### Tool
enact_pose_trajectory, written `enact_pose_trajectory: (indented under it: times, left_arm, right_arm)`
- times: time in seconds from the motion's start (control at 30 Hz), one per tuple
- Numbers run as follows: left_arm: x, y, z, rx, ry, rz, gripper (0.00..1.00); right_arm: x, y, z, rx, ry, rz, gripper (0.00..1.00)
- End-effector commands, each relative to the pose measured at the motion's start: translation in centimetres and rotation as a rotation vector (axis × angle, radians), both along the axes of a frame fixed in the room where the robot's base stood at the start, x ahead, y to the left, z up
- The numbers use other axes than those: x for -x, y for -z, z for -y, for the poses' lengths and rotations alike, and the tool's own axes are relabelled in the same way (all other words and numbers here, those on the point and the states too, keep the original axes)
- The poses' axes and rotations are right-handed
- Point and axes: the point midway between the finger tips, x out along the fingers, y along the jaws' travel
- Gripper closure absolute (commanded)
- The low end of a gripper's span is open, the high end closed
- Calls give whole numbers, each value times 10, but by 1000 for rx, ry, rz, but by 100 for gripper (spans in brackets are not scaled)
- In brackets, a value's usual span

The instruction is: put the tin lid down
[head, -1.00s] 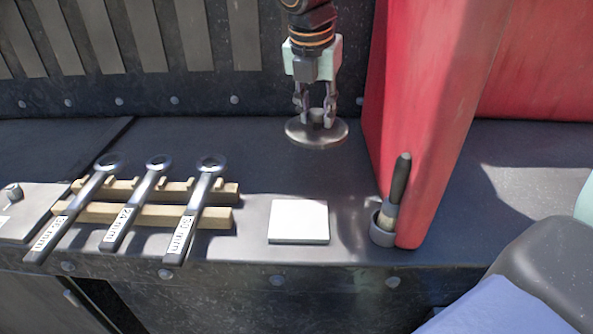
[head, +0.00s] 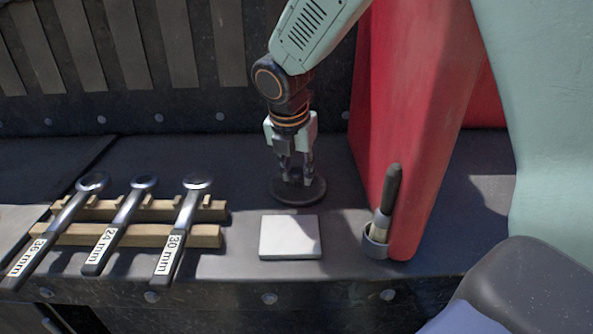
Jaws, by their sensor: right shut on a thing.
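The tin lid (head: 312,193) is a dark grey round disc with a knob in its middle. My right gripper (head: 296,180) points down from above and is shut on the lid's knob. The lid is level and lies on or just above the dark shelf, behind the white square pad; I cannot tell whether it touches the shelf. My left gripper is not in view.
The white pad (head: 290,237) lies in front of the lid. Labelled wrenches rest on a wooden rack (head: 215,210) at the left. A red panel (head: 405,120) stands at the right, with a black-handled brush (head: 391,195) in a grey cup (head: 374,243).

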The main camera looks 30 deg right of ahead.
Motion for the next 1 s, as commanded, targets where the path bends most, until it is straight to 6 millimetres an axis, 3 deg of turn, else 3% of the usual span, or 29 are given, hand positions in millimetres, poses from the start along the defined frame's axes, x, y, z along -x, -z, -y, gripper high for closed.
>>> enact_pose_trajectory:
  times: [0.33, 0.37, 0.6, 1.0]
  left_arm:
    - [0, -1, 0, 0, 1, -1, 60]
    - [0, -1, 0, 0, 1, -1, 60]
    - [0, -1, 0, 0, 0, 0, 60]
    - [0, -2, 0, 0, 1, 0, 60]
  right_arm:
    - [-1, 2, 0, 0, -1, 1, 100]
    - [-1, 2, 0, 1, -1, 2, 68]
    - [-1, 2, 0, 0, -1, 3, 47]
    - [0, -7, -1, 1, 0, 4, 47]
